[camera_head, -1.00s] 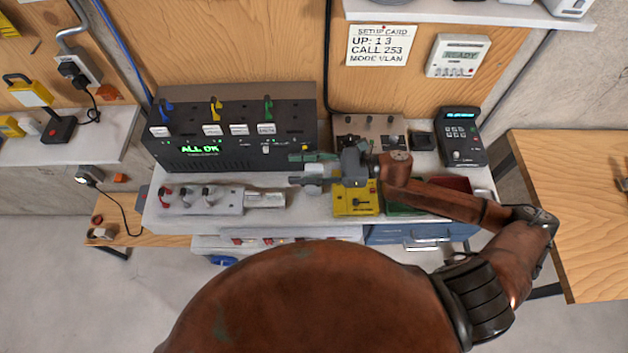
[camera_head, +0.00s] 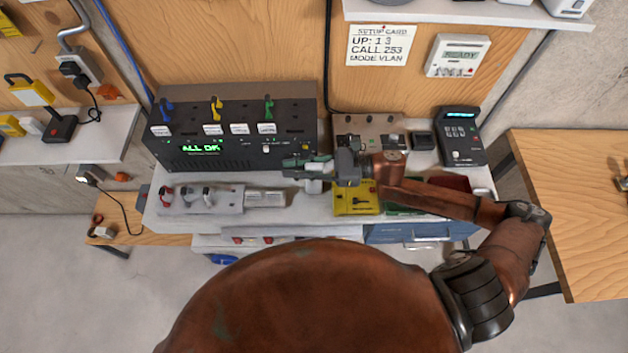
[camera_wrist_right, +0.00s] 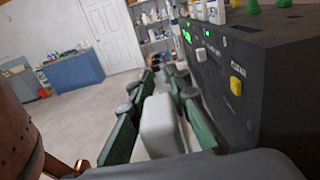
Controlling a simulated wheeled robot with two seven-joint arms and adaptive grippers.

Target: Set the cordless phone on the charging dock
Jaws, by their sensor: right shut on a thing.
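My right gripper (camera_head: 305,168) is above the middle of the bench, in front of the black panel box. Its green fingers are shut on a pale, block-shaped thing, apparently the cordless phone (camera_head: 313,186). In the right wrist view the phone (camera_wrist_right: 162,128) stands between the fingers (camera_wrist_right: 160,105) as a plain white block with rounded edges. No keys or screen show on it, and I cannot tell whether it touches the bench. A small dark square unit (camera_head: 423,141) at the bench's back right may be the charging dock. My left gripper is not in view.
The black panel box (camera_head: 230,160) reading ALL OK stands close beside the gripper. A dark keypad device (camera_head: 460,135) stands at the right end. A yellow box (camera_head: 354,201) and a grey strip with switches (camera_head: 200,198) lie along the bench front.

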